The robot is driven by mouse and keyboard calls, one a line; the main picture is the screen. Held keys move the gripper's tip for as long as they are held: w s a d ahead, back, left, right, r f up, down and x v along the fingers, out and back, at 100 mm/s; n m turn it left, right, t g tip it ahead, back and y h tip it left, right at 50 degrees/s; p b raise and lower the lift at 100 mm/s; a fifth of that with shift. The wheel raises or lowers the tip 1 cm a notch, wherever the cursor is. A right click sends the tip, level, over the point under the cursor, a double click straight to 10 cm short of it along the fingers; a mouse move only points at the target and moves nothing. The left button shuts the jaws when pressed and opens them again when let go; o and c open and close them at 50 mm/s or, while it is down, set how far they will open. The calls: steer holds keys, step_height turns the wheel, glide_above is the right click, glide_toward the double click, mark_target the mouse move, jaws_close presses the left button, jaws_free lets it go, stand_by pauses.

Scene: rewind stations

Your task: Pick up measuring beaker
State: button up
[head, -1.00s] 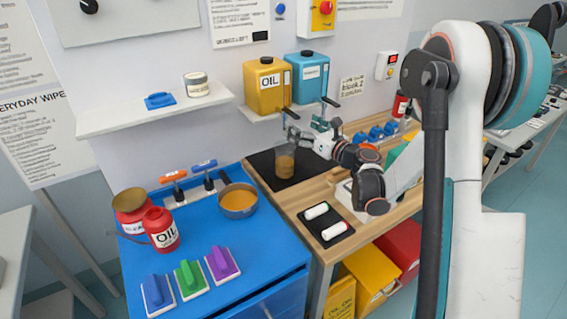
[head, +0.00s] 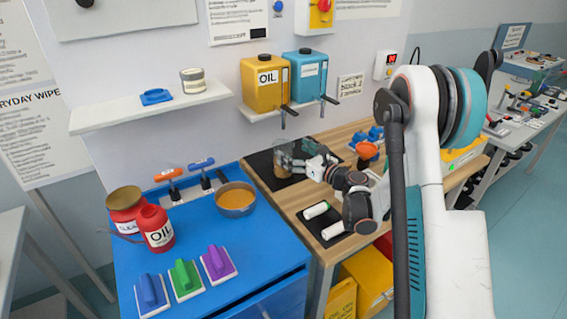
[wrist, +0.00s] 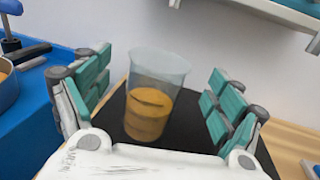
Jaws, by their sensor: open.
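The measuring beaker (wrist: 150,112) is clear and holds amber liquid with a darker mark on its surface. It stands upright on a black mat (wrist: 115,132) in the wrist view. In the head view the beaker (head: 282,166) is partly hidden by my fingers. My gripper (wrist: 160,96) is open, with a teal-padded finger on each side of the beaker. Gaps show between the beaker and both fingers in the wrist view. In the head view my gripper (head: 296,156) is low at the beaker, coming from the right.
Yellow (head: 267,97) and blue (head: 309,83) oil containers with taps stand on a shelf above the mat. A black tray (head: 333,229) with white cylinders lies in front. The blue cart (head: 212,237) at left carries a bowl of amber liquid (head: 236,199), red cans and coloured-handled blocks.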

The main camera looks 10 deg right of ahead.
mark_target(277, 141)
steer(key=b+x, duration=0.1)
steer(key=x, duration=0.4)
steer(key=shift+w+a, duration=0.15)
steer(key=c, duration=1.9)
steer(key=shift+o, duration=0.2)
steer(key=shift+r, duration=0.1)
